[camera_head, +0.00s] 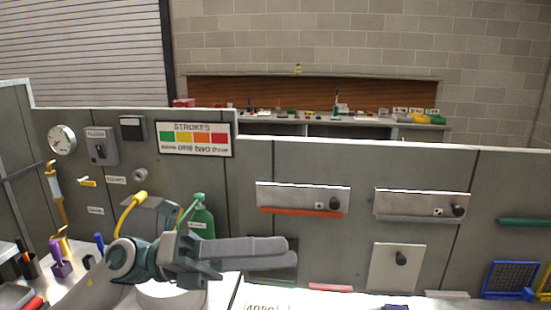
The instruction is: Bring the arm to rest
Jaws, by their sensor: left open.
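My left gripper (286,252) reaches in from the lower left, its fingers pointing right in front of the grey panel wall (335,160). Its jaws are open, and I see nothing between them. The grey fingers overlap closely from this angle and cover part of a dark area low on the panel. My left arm crosses in front of a white round object (170,297) on the bench. My right gripper is not in view.
A green bottle (201,217) and a yellow curved handle (130,210) stand close behind my left wrist. A STROKES sign (194,139) hangs above. Metal plates with dark knobs (303,198) are on the panel to the right. A blue crate (510,279) is at the far right.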

